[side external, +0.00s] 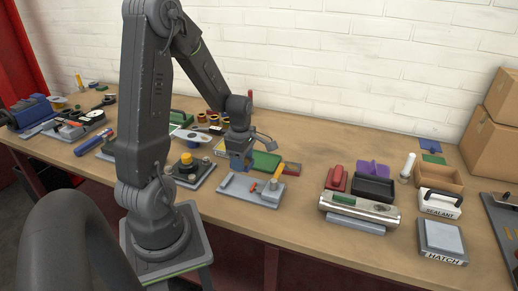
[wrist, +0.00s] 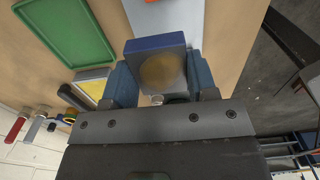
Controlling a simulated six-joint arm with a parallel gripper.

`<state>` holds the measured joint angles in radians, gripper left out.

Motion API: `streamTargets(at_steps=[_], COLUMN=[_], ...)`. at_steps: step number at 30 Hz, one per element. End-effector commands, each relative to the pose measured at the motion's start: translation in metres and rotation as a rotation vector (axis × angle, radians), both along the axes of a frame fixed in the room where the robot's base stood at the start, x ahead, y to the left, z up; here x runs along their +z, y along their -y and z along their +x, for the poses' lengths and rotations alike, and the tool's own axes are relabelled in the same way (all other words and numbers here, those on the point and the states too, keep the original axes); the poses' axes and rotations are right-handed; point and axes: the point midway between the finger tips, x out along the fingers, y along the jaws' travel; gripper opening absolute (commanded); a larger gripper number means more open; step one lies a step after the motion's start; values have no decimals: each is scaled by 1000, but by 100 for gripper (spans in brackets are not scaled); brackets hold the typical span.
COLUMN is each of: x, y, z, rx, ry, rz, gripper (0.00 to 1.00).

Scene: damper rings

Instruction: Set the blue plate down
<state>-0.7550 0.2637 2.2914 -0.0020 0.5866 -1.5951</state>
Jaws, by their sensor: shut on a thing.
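My gripper (side external: 239,152) hangs over the bench near the pale grey fixture (side external: 236,188) with orange parts. In the wrist view my gripper (wrist: 157,74) is shut on the blue plate (wrist: 155,43), with one finger at each side. The plate shows a blue edge and a greyish face with a round brown patch. In the side view the blue plate (side external: 240,164) is small at the fingertips. The pale fixture also shows beyond the plate in the wrist view (wrist: 185,14). I cannot tell whether the plate touches anything beneath it.
A green tray (side external: 266,161) lies just behind the fixture and also shows in the wrist view (wrist: 67,36). A block with a yellow-and-black knob (side external: 188,168) stands to the left. A metal cylinder (side external: 359,208) lies to the right. Bare bench (side external: 306,158) lies between.

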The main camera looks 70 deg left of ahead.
Motion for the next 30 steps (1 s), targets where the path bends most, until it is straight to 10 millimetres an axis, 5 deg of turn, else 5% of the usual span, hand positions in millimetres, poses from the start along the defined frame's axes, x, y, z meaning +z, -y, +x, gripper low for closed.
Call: streamTargets(at_steps=[16,30], x=[-4,-43], y=[4,4], z=[-9,-10], rx=[5,5], ry=[1,-1], rz=[1,-1], gripper=[14,14])
